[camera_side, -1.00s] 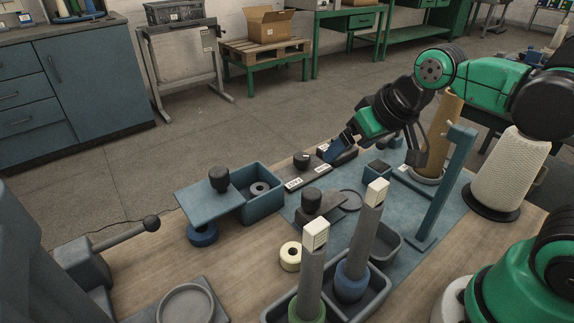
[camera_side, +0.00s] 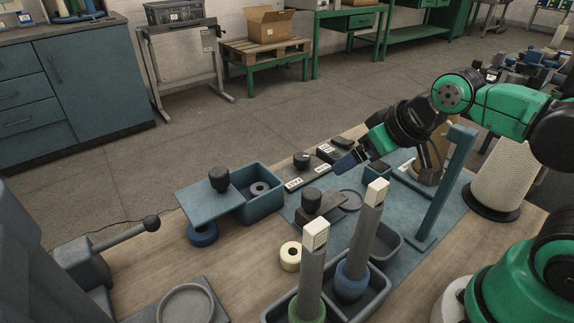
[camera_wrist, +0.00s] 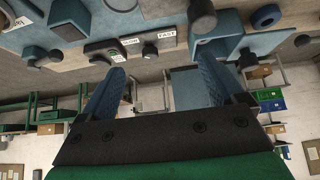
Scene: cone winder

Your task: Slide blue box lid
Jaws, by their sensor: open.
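The blue box (camera_side: 264,206) stands on the table, left of the blue mat. Its blue lid (camera_side: 200,203) is slid to the left and overhangs that side, with a dark round knob (camera_side: 219,181) on top. The box's right part is uncovered and shows a dark ring (camera_side: 259,189) inside. My gripper (camera_side: 345,163) is in the air right of the box, above the switch panel area, apart from the lid. In the wrist view my gripper (camera_wrist: 158,88) is open, with nothing between its two blue fingers.
A switch panel (camera_side: 310,176) with labels lies between box and gripper. A blue ring (camera_side: 202,234) is beneath the lid's overhang. A blue upright post (camera_side: 441,190) and a tray with two grey posts (camera_side: 385,286) stand nearer. A lever (camera_side: 125,233) is at left.

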